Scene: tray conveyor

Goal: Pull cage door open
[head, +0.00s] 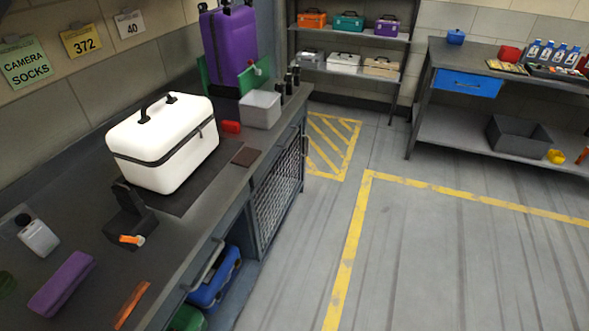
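The cage door (279,196) is a grey wire-mesh panel in a dark frame, on the front of the long workbench below its far end. It appears to sit about flush with the bench front, and I see no clear gap at its edges. A small part juts from its far edge, near the top (304,146), too small to tell if it is a handle. What lies behind the mesh cannot be made out. My gripper is not in view.
The workbench top (215,187) holds a white case (165,143), a grey bin (260,109) and a purple suitcase (229,48). Blue (215,280) and green cases sit in the open bay nearer than the door. The floor (330,210) before the door is clear.

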